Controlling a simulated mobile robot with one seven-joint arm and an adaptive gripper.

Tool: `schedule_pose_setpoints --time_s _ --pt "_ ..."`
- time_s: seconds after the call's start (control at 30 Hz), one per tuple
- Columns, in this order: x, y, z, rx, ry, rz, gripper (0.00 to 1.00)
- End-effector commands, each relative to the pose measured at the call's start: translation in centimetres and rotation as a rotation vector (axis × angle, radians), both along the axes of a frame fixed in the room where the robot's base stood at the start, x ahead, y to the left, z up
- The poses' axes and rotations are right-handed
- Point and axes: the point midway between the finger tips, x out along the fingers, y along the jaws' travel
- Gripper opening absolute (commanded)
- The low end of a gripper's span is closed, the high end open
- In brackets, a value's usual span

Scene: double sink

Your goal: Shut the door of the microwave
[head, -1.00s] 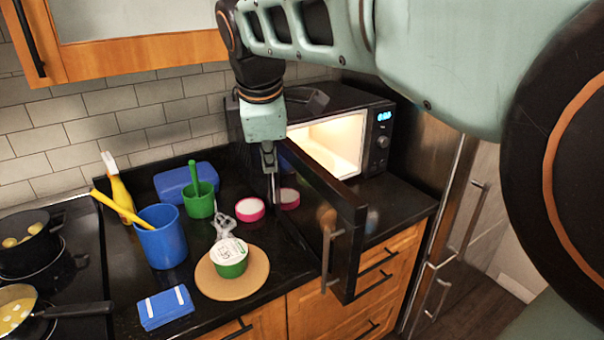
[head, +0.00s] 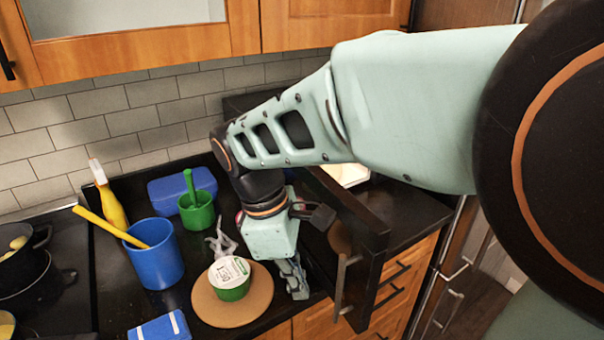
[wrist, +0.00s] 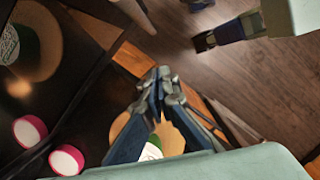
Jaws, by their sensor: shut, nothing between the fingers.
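The microwave is mostly hidden behind my arm in the head view; part of its lit interior (head: 350,174) shows. Its black door (head: 372,245) stands wide open, sticking out toward the front of the counter. The door's metal handle (head: 342,285) is on its left face, near the free edge. My gripper (head: 295,285) is low, left of the door and its handle, over the counter's front part, with a small gap to the handle. In the wrist view the fingers (wrist: 163,75) are together and hold nothing. Whether the gripper touches the door cannot be told.
Close left of my gripper, a green-and-white tub (head: 230,278) sits on a round board (head: 212,310). A blue cup (head: 155,255), green cup (head: 197,212), blue box (head: 182,186) and yellow bottle (head: 112,207) stand further left. The stove (head: 60,310) is at far left.

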Motion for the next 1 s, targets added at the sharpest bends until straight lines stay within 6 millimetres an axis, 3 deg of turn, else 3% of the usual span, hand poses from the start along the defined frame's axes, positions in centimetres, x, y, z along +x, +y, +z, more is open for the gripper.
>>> schedule_pose_setpoints --time_s 0.07,0.33,0.83,1.0 --pt "-0.1 -0.4 -1.7 -0.002 0.002 0.0 0.0" --pt "-0.3 -3.9 -1.3 0.0 -0.001 -0.001 0.0" --pt "-0.3 -4.4 -1.4 0.001 -0.002 0.002 0.0" --pt "0.0 -5.5 -1.3 0.001 -0.002 0.021 0.0"
